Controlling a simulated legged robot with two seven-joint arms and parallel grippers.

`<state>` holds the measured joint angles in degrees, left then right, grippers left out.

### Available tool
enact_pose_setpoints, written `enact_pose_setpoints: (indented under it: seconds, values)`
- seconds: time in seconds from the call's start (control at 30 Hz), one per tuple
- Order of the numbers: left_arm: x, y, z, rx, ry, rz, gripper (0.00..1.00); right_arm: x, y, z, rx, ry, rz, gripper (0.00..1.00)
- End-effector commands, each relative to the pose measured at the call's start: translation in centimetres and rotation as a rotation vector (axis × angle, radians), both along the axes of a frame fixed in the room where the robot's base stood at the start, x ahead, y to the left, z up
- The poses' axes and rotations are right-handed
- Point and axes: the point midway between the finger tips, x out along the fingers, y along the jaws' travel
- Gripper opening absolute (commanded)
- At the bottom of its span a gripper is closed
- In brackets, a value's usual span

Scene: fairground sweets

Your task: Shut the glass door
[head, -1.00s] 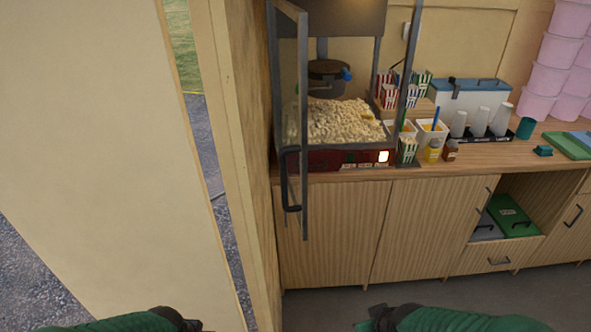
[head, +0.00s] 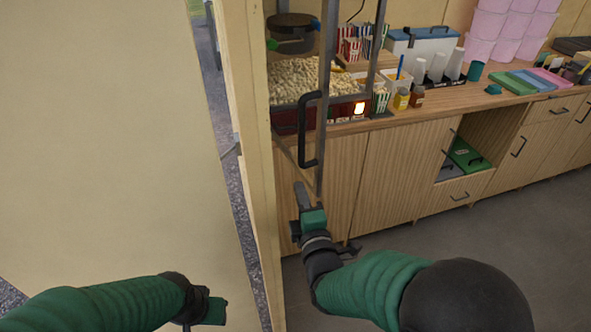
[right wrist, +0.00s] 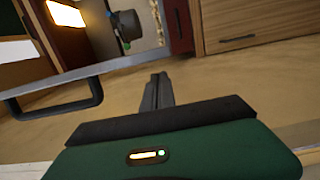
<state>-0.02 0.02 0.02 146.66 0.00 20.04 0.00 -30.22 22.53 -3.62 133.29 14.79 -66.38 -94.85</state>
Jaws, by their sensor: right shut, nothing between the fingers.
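The popcorn machine (head: 300,80) stands on the wooden counter, heaped with popcorn. Its glass door (head: 325,70) is swung open towards me; its grey frame edge stands upright and carries a black handle (head: 310,130). In the right wrist view, the door's grey frame (right wrist: 100,75) and its handle (right wrist: 50,104) are at the left. My right gripper (head: 301,192) is shut and empty, just below the handle, apart from it as far as I can see. Its fingers show in the right wrist view (right wrist: 158,90). My left gripper (head: 215,312) is low at the left, its fingers unclear.
A cream wall panel and post (head: 245,130) stand close at the left. The counter (head: 440,104) holds sauce bottles (head: 401,98), cups (head: 437,66), a blue-lidded box (head: 420,42) and pink tubs (head: 490,30). Cabinets are below; the floor (head: 480,240) at the right is clear.

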Motion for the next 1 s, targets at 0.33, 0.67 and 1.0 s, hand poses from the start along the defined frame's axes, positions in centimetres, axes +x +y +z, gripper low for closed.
enact_pose_setpoints:
  seconds: [0.33, 0.67, 1.0]
  values:
    - [0.0, 0.0, 0.3, 0.000, 0.000, 0.001, 0.36, 6.6, 1.3, -0.1, 0.003, 0.002, -0.001, 0.00]
    - [0.0, 0.0, 0.3, 0.000, 0.000, 0.001, 0.36, 8.0, 1.8, 0.0, 0.002, 0.003, 0.000, 0.00]
    - [0.0, 0.0, 0.1, 0.000, 0.000, 0.001, 0.36, 8.3, 1.2, -0.1, 0.002, 0.004, -0.002, 0.00]
